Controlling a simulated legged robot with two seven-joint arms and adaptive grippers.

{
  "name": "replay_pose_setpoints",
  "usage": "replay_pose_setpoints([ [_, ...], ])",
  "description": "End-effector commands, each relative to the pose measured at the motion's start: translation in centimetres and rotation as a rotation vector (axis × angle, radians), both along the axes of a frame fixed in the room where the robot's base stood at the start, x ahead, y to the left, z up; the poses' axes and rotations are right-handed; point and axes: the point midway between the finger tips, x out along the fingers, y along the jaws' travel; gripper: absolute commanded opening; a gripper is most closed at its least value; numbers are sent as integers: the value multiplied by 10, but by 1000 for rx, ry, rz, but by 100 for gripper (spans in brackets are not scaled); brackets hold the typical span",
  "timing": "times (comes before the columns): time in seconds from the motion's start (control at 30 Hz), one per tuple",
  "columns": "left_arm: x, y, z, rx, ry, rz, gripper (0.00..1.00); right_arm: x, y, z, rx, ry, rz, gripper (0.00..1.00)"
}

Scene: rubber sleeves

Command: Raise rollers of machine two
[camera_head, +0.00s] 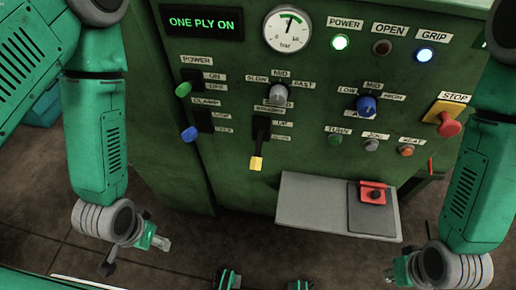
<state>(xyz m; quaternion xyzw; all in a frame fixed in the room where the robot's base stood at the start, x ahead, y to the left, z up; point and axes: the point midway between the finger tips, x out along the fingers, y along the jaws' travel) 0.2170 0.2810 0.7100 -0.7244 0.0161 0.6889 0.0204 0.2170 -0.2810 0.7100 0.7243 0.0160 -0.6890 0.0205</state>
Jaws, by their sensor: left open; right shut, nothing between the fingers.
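The green machine panel (225,60) stands in front of me. A yellow-tipped lever (256,163) hangs at the bottom of a dark slot on its lower middle; the small label above it is too blurred to read surely. A green-tipped lever (183,90) beside POWER and a blue-tipped lever (189,134) beside CLAMP sit to its left. My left gripper (162,243) is open and empty, low and left of the yellow lever, apart from the panel. My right gripper (390,276) is shut and empty, low at the right below the shelf. No rollers are in view.
A grey shelf (310,205) juts out below the panel, with a red block (373,193) on a dark pad. A red STOP button (448,124) is at the right. The display (202,22) reads ONE PLY ON. The POWER lamp (341,42) and GRIP lamp (425,55) are lit.

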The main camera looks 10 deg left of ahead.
Motion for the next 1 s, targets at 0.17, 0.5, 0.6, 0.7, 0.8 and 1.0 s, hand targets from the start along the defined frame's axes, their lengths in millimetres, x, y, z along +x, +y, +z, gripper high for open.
replay_pose_setpoints([
  [0.17,6,-8,-10,-45,-29,43,0,0,0,-12,0,0,0,0],
  [0.5,95,-78,-51,-506,-250,426,0,-1,0,-95,0,1,0,0],
  [0.6,129,-94,-48,-687,-316,552,0,-1,0,-120,0,0,0,0],
  [0.7,161,-104,-38,-873,-371,664,0,-1,0,-144,0,0,0,0],
  [0.8,186,-109,-24,-1046,-409,753,0,-1,0,-164,0,0,0,0],
  [1.0,217,-107,4,-1290,-449,851,0,-1,0,-188,0,0,0,0],
])
